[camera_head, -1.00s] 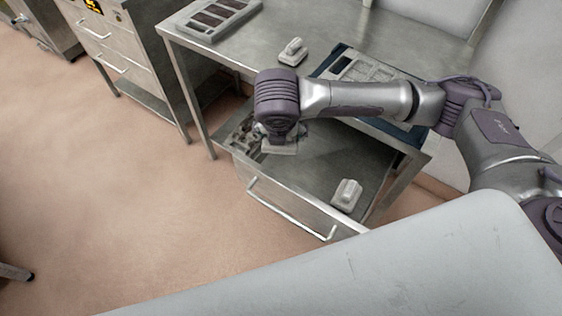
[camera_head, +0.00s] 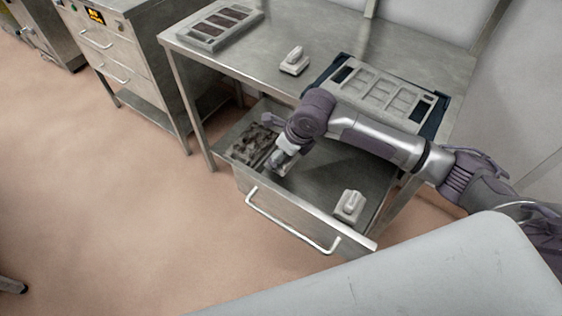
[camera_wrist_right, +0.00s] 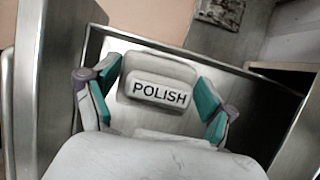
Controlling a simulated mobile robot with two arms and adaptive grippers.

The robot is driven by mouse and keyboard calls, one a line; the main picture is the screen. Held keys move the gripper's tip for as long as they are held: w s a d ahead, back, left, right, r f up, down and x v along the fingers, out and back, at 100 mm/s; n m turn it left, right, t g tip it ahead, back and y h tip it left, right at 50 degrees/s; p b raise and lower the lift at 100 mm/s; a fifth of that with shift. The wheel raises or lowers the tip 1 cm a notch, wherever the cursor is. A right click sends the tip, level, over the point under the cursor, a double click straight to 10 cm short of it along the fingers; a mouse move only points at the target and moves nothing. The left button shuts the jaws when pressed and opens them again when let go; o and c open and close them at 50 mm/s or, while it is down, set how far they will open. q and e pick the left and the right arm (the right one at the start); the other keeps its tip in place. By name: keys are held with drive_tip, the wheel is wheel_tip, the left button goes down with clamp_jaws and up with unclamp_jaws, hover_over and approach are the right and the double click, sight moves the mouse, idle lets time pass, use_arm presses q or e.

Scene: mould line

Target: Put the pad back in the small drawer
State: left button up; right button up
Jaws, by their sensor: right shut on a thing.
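My right gripper (camera_head: 281,160) reaches down into the open drawer (camera_head: 300,222) under the steel bench. In the right wrist view, its green-tipped fingers are on either side of a pale grey pad (camera_wrist_right: 158,78) marked POLISH, and it is shut on this pad. In the head view, the held pad is mostly hidden by the gripper, and I cannot tell whether it touches the drawer floor. A second pale pad (camera_head: 349,206) sits at the drawer's front right. A third pale pad (camera_head: 294,61) stands on the bench top. My left gripper is not in view.
Dark lumpy pieces (camera_head: 253,143) lie in the drawer's left part, beside my right gripper. A light panel with square openings (camera_head: 383,95) lies in a dark tray on the bench. A grey tray with dark panels (camera_head: 221,24) is at its back left. The drawer's middle is bare.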

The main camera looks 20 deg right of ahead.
sight(281, 162)
drive_tip(key=shift+f, duration=2.2)
drive_tip(key=o, duration=0.8)
drive_tip(key=shift+o, duration=0.2)
drive_tip(key=v, duration=1.2)
